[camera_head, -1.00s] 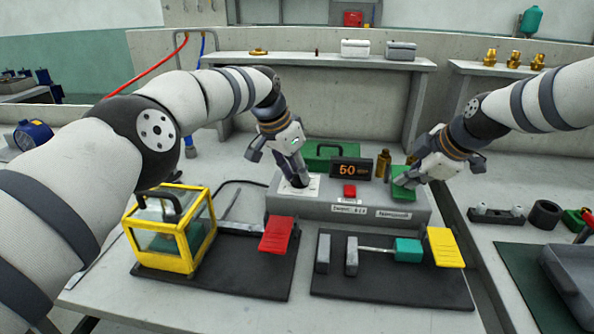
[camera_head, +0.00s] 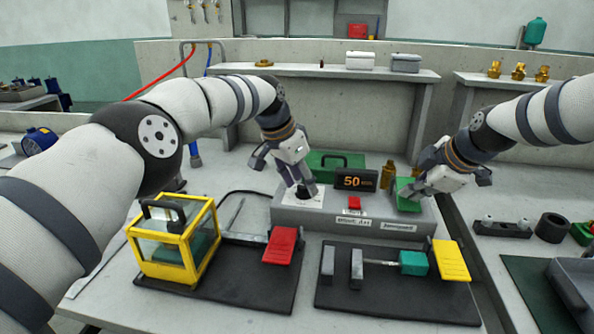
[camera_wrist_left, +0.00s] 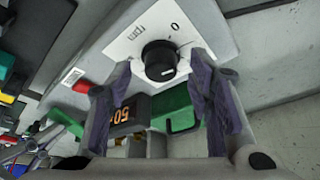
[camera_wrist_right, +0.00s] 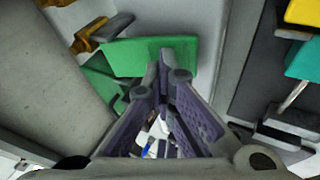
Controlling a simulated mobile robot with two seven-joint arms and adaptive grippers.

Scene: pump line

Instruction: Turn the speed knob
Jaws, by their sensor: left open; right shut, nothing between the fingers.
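The black speed knob (camera_wrist_left: 160,60) sits on a white dial plate (camera_wrist_left: 125,42) with a 0 mark. In the head view the dial plate (camera_head: 291,204) is at the left end of the grey console (camera_head: 343,213), the knob partly hidden by my left gripper (camera_head: 304,188). My left gripper (camera_wrist_left: 160,66) is open, its fingers on either side of the knob in the left wrist view; contact cannot be told. The display (camera_head: 356,180) reads 50. My right gripper (camera_head: 408,194) is shut and empty at the green paddle (camera_wrist_right: 150,56) on the console's right end.
A red button (camera_head: 354,203) lies between the two grippers. A yellow-framed box (camera_head: 172,238), a red plate (camera_head: 280,246) and a yellow plate (camera_head: 450,260) stand in front of the console. A green case (camera_head: 330,162) and brass bottles (camera_head: 388,174) are behind it.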

